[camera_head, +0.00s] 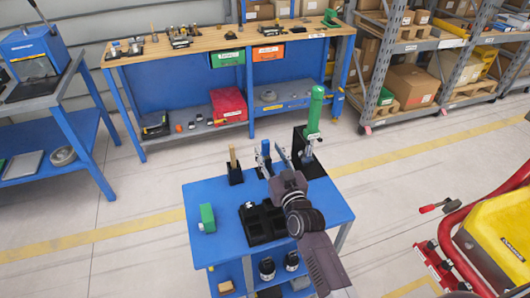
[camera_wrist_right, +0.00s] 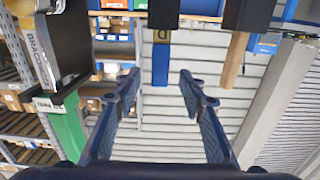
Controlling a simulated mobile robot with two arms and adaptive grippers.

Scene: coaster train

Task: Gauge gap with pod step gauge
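A blue-handled tool (camera_head: 265,148) stands upright in a black holder at the back of the blue cart (camera_head: 328,203). No readable label shows which tool is the pod step gauge. My right gripper (camera_head: 275,163) is open and empty, its fingers pointing at the blue tool. In the right wrist view, which looks upside down, the blue handle (camera_wrist_right: 160,62) lies beyond and between the two open fingertips (camera_wrist_right: 160,85), apparently untouched. A wooden-coloured tool (camera_head: 233,158) stands to the left in its own holder. A green tool (camera_head: 314,110) stands to the right at a tall black stand. My left gripper is out of view.
A black tray (camera_head: 262,221) and a green block (camera_head: 207,217) are on the cart top. Dark containers sit on its lower shelf. A workbench (camera_head: 215,42) stands behind, and a red-framed yellow machine (camera_head: 500,240) is at right. Open floor (camera_head: 130,205) lies left.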

